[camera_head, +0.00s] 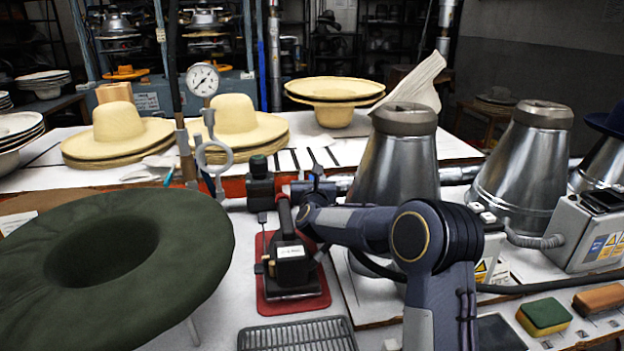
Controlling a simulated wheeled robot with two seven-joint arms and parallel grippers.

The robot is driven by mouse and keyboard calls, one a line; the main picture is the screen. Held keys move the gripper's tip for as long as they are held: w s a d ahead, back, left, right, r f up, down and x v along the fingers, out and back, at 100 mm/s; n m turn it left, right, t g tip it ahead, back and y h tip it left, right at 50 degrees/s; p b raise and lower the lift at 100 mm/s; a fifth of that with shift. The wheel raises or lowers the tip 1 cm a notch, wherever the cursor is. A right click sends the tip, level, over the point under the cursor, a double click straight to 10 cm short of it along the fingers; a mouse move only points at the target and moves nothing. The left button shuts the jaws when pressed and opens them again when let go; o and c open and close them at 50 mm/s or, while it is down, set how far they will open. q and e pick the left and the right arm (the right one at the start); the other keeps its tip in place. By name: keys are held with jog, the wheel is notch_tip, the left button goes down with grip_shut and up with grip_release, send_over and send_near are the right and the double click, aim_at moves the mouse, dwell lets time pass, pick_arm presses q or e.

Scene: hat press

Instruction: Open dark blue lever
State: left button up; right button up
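My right arm comes in from the lower right and reaches to the pipe behind the red mat. My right gripper (312,188) is at a red and dark fitting on this pipe, seen small and from behind. Its fingers blend with the dark parts there, so I cannot tell whether they are open or touch anything. The dark blue lever cannot be made out for certain; dark blue parts show at the gripper. A black valve block (260,183) with a dark green knob sits on the pipe to its left. My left gripper is not in view.
A large dark green hat (190,235) fills the lower left. A black iron (291,262) stands on a red mat (262,298), close to my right arm. A pressure gauge (203,80) rises behind. Metal cones (398,165) stand right of the arm. A sponge (544,315) lies lower right.

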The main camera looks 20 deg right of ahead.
aim_at(312, 177)
jog(key=shift+r, duration=0.45)
jog(key=r, duration=0.3)
jog(key=shift+s+a+p, duration=0.15)
jog(key=shift+s+p, duration=0.1)
jog(key=shift+p, duration=0.05)
jog(key=s+a+r, duration=0.5)
jog(key=s+r, duration=0.4)
jog(key=s, duration=0.3)
jog(key=shift+a, duration=0.4)
jog(key=shift+s+p, duration=0.1)
jog(key=shift+p, duration=0.2)
jog(key=shift+c, duration=0.2)
